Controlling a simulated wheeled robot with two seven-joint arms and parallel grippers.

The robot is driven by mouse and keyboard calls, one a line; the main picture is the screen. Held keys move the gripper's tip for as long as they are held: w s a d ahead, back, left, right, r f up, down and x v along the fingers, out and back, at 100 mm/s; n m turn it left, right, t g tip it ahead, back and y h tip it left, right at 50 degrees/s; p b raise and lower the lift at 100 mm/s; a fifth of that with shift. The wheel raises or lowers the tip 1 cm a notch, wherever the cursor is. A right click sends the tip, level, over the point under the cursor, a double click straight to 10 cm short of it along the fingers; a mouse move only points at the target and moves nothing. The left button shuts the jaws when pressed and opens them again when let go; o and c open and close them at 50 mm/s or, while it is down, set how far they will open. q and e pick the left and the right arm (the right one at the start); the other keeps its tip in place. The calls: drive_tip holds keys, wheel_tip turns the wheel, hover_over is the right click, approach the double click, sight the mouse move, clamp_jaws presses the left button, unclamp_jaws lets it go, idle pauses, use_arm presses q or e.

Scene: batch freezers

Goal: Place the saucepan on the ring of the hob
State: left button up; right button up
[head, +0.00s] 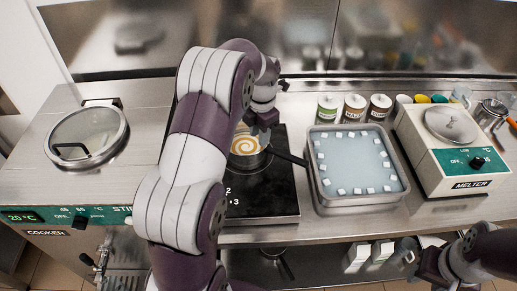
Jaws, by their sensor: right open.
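The dark saucepan (251,165) is on or just above the black hob (265,203), partly behind my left arm. A cream and orange swirl shows inside it, and its dark handle (288,156) points right, towards the tray. My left gripper (266,136) is at the saucepan's right rim, near the root of the handle. Its fingertips are too small and dark to show whether they are closed on it. The ring under the saucepan is hidden. My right gripper (424,272) is open and empty at the lower right, below the counter's front edge.
A steel tray (355,203) of pale liquid with white cubes stands right of the hob. Further right is the melter (458,178). Several lidded jars (354,108) line the back. The cooker (88,138), with a round lid, is at left.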

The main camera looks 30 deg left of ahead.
use_arm(q)
drive_tip(key=s+d+m, duration=0.5)
drive_tip(key=s+m, duration=0.4)
drive_tip(key=m, duration=0.6)
drive_tip(key=s+d+m+t, duration=0.1)
drive_tip(key=s+d+m, duration=0.5)
drive_tip(key=s+m, duration=0.4)
drive_tip(key=m, duration=0.6)
drive_tip(key=shift+s+d+h, duration=0.2)
drive_tip(key=shift+s+h, duration=0.1)
drive_tip(key=shift+h, duration=0.1)
